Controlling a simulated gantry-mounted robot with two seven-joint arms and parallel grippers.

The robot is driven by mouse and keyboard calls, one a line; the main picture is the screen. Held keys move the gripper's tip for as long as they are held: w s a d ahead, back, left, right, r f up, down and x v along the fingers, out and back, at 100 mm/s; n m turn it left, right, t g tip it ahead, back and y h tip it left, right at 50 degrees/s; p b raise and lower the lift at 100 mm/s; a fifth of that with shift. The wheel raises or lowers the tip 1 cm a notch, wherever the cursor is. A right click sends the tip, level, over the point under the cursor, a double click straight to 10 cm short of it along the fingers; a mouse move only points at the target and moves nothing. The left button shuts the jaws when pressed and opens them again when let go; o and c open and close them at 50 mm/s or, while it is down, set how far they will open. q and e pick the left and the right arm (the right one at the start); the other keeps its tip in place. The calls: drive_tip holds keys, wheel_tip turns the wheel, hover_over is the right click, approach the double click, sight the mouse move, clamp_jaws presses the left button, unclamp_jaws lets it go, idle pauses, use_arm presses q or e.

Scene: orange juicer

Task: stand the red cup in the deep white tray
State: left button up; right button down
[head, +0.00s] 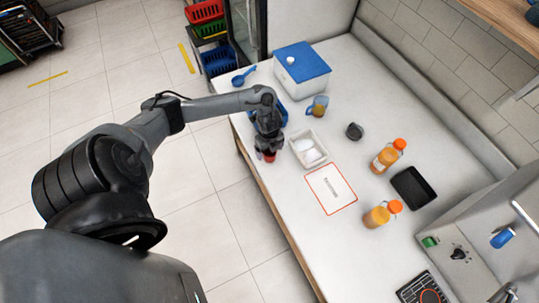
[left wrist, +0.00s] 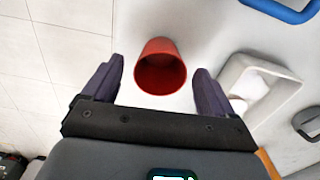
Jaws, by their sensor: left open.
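The red cup (head: 270,157) is on the white table near its left edge, partly hidden by my left gripper (head: 266,147). In the left wrist view the cup (left wrist: 160,68) shows its open mouth and dark red inside, and looks empty. My left gripper (left wrist: 156,74) is open, with one finger on each side of the cup and a visible gap on both sides. The deep white tray (head: 294,147) is just right of the cup and holds white rounded items. The tray also shows at the right in the left wrist view (left wrist: 238,66). My right gripper is not in view.
A red-edged white sheet (head: 330,188) lies in front of the tray. An amber jug (head: 317,107), a dark round container (head: 354,131) and a blue-lidded box (head: 301,62) stand behind. Orange-capped bottles (head: 384,159) and a black tray (head: 411,187) are to the right.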

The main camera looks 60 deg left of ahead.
sight(269, 155)
use_arm(q)
drive_tip(key=shift+f, duration=1.4)
drive_tip(key=c, duration=1.1)
drive_tip(key=shift+r, duration=0.1)
drive_tip(key=shift+c, duration=0.2)
